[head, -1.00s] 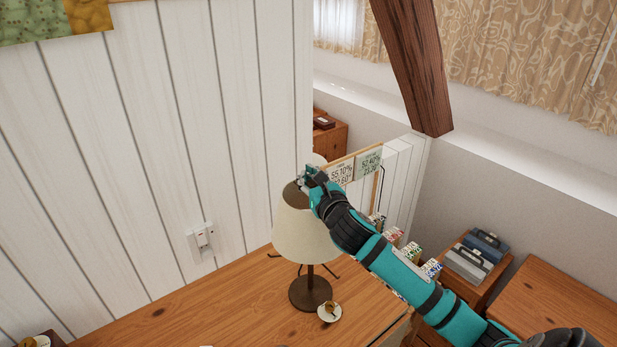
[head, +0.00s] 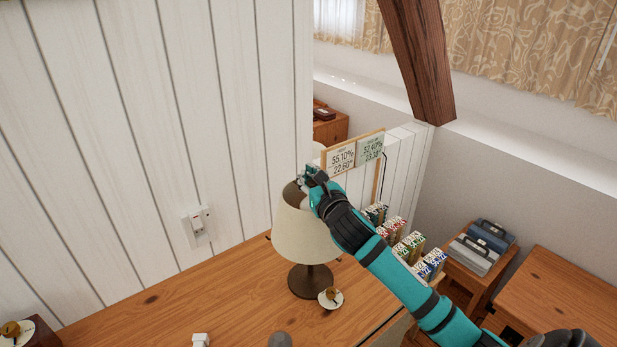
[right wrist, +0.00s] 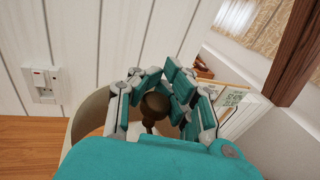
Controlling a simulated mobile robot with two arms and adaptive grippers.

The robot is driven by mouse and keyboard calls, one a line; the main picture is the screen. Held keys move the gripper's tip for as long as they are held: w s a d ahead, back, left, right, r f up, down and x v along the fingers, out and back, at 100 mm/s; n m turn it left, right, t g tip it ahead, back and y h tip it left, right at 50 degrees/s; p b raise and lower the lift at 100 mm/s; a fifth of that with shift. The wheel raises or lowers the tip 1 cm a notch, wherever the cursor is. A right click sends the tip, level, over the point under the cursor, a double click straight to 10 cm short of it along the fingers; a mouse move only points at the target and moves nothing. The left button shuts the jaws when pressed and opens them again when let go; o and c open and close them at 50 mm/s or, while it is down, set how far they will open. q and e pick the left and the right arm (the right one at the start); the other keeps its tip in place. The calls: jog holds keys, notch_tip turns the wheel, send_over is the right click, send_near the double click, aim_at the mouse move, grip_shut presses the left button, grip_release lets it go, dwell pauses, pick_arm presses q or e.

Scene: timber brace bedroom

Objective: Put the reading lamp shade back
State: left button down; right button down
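The cream reading lamp shade (head: 304,238) is around the upper part of the brown lamp (head: 311,283), which stands on the wooden desk. The shade looks nearly upright, and its lower edge hangs just above the round lamp base. My right gripper (head: 308,178) is at the top of the shade. In the right wrist view, the right gripper's fingers (right wrist: 159,97) close around a dark brown knob (right wrist: 155,103) at the shade's top; the shade's rim (right wrist: 82,122) curves below left. Whether the shade rests on the lamp is hidden. My left gripper is out of view.
A white saucer (head: 331,298) with a small brown item lies beside the lamp base. A white plank wall with a switch plate (head: 198,227) stands behind. The desk's left part is mostly clear.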

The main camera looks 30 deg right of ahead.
dwell(0.3)
jog(key=c, duration=1.3)
grip_release()
jog(key=s, duration=0.4)
jog(key=s+a, duration=0.1)
jog(key=s, duration=0.3)
jog(key=s+a, duration=0.1)
jog(key=s, duration=0.3)
jog(key=shift+a+r, duration=0.15)
jog(key=shift+r, duration=0.05)
